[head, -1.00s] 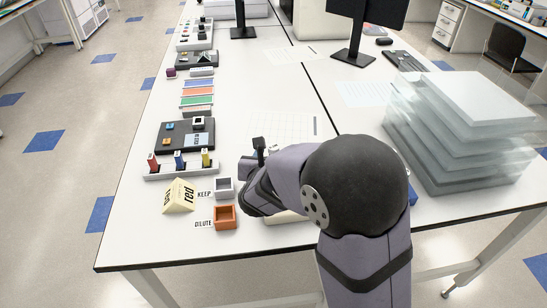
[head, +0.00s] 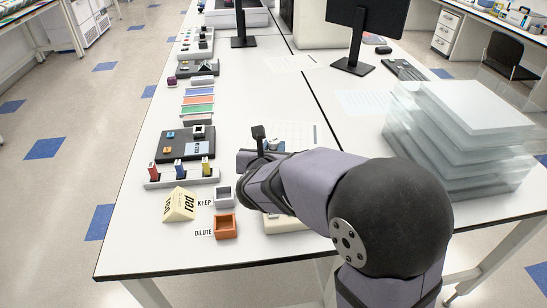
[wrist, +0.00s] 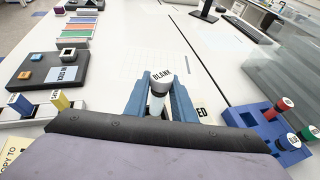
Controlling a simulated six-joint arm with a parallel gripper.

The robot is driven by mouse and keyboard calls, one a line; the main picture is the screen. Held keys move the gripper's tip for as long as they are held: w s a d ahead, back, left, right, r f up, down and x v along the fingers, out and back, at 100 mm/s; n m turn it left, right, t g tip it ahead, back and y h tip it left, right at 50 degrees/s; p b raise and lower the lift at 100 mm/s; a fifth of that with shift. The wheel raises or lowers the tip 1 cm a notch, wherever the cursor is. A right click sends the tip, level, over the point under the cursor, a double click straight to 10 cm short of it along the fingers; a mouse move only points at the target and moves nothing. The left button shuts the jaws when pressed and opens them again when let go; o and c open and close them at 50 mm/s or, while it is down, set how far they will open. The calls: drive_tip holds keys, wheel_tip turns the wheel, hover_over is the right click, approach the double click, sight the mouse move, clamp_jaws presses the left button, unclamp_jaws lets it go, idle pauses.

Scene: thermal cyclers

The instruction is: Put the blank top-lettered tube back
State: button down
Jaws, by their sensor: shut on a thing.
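The blank tube (wrist: 157,101) has a white cap lettered BLANK and shows in the middle of the wrist view. My gripper (wrist: 160,97) is shut on it, with a blue finger on each side. The tube looks roughly upright, and its lower end is hidden. A blue rack (wrist: 258,118) at the right of the wrist view holds several tubes with red, blue and green lettered caps.
A white rack (head: 196,180) holds red, blue and yellow pieces. Near it are a yellow tent card (head: 179,206), a grey KEEP box (head: 223,197) and an orange DILUTE box (head: 224,227). A clear stacked block (head: 458,150) stands at the right.

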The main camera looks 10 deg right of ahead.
wheel_tip(320, 180, up, 5)
drive_tip(key=shift+f+p, duration=0.1)
drive_tip(key=shift+p, duration=0.2)
drive_tip(key=shift+w+d, duration=0.1)
drive_tip(key=shift+d, duration=0.1)
drive_tip(key=w+d+m+g+h, duration=0.2)
drive_tip(key=d+m+g+h, duration=0.4)
drive_tip(key=d, duration=0.9)
drive_tip(key=s+d+f+m+g+h, duration=0.35)
drive_tip(key=s+d+m+g, duration=0.2)
drive_tip(key=d+m, duration=0.35)
drive_tip(key=shift+n, duration=0.7)
drive_tip(key=shift+w+d+f+p, duration=0.15)
drive_tip(key=shift+f+p, duration=0.3)
drive_tip(key=shift+f, duration=1.15)
drive_tip(key=shift+d+f+p, duration=0.2)
drive_tip(key=shift+f+p, duration=0.2)
drive_tip(key=shift+f, duration=1.2)
drive_tip(key=shift+w+d+f+p, duration=0.15)
drive_tip(key=shift+f+p, duration=0.3)
drive_tip(key=shift+f, duration=1.15)
drive_tip(key=shift+s+f, duration=0.1)
drive_tip(key=shift+f, duration=0.05)
